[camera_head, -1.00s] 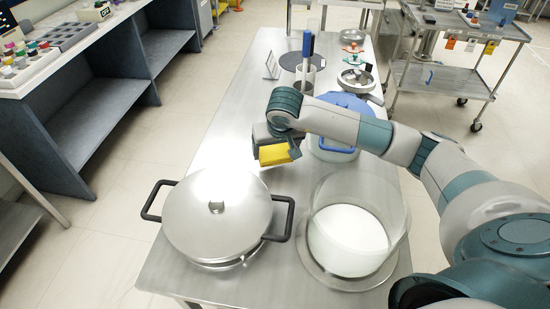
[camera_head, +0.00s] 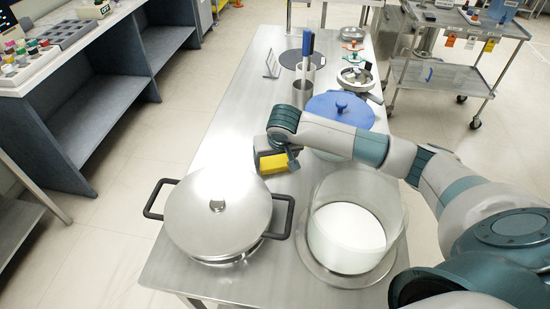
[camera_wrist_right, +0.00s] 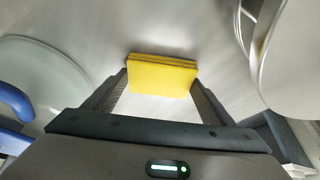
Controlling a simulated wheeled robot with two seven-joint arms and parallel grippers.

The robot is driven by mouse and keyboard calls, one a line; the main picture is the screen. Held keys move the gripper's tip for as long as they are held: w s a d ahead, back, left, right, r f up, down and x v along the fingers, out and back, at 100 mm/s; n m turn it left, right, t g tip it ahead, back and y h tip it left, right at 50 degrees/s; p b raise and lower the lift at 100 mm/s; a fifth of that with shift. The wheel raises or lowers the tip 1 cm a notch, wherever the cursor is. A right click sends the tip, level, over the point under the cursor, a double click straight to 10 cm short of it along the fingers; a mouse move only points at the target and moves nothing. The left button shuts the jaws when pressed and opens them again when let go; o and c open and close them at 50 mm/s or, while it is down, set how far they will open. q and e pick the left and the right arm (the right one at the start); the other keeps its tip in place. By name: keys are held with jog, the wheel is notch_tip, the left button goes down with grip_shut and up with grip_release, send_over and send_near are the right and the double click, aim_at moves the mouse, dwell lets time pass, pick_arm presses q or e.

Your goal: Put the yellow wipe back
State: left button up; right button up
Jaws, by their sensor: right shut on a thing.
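The yellow wipe (camera_head: 274,163) is a small folded yellow block. My right gripper (camera_head: 268,157) is shut on it, above the metal table (camera_head: 235,103) just behind the steel pot. In the right wrist view the wipe (camera_wrist_right: 162,75) sits between the two fingertips of my right gripper (camera_wrist_right: 160,82), with the grey table surface beyond it. Its gap to the table is hard to judge. My left gripper is not in view.
A lidded steel pot (camera_head: 217,210) with black handles stands in front of the wipe. A glass vessel with white contents (camera_head: 346,238) stands to its right. A blue-lidded pot (camera_head: 341,107) is behind my right arm. A metal cup (camera_head: 303,93) stands farther back. The table's left strip is clear.

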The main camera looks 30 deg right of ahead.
jog(key=o, duration=1.1)
jog(key=shift+r, duration=0.25)
jog(key=b+v, duration=0.3)
jog(key=v, duration=0.8)
jog(key=shift+s+r, duration=0.2)
jog(key=shift+r, duration=0.15)
